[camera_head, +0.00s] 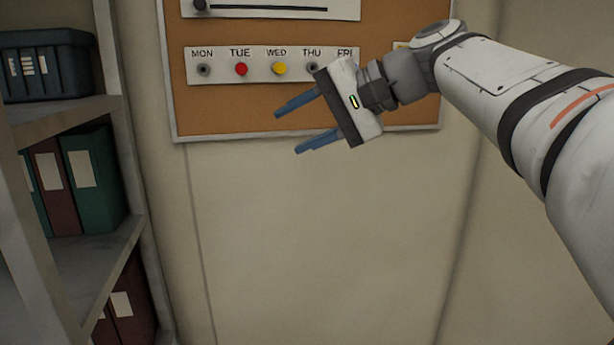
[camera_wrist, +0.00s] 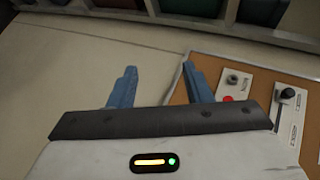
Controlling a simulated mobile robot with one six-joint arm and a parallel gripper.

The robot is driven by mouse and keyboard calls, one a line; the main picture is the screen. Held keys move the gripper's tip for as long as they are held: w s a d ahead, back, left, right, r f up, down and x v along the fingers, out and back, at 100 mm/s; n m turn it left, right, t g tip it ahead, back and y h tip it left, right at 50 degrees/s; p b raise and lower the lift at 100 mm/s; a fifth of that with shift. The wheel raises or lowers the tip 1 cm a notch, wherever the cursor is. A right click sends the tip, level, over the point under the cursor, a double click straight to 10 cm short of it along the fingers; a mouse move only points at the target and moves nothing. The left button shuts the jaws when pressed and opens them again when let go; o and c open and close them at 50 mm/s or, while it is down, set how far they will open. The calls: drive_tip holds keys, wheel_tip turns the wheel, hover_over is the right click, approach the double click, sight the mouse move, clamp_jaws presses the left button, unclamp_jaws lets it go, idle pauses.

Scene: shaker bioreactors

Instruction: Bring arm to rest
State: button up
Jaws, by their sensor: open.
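My gripper (camera_head: 296,128) is open and empty, with its two blue fingers spread apart and pointing left in the head view. It hangs in front of the lower part of a cork board (camera_head: 225,118) on the wall. The wrist view also shows my gripper (camera_wrist: 157,88), with nothing between the fingers. My white arm reaches in from the right side of the head view and hides the board's right part.
A white weekday strip (camera_head: 221,68) on the board has a red button (camera_head: 241,69) and a yellow button (camera_head: 279,68). A slider panel (camera_head: 280,9) sits above. Shelves with binders (camera_head: 91,180) and a dark crate (camera_head: 46,66) stand left. The wall (camera_head: 320,240) below is bare.

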drive_tip(key=s+d+f+n+h, duration=0.1)
drive_tip(key=s+d+f+h, duration=0.3)
drive_tip(key=f, duration=0.8)
drive_tip(key=s+d+f+h, duration=0.3)
drive_tip(key=s+d+f, duration=0.3)
drive_tip(key=f, duration=0.5)
drive_tip(key=s+d+f+n+h, duration=0.1)
drive_tip(key=s+d+f+h, duration=0.3)
drive_tip(key=f, duration=0.8)
drive_tip(key=shift+s+d+f+n+g+h, duration=0.3)
drive_tip(key=shift+s+d+f+g, duration=0.1)
drive_tip(key=shift+s+d, duration=0.4)
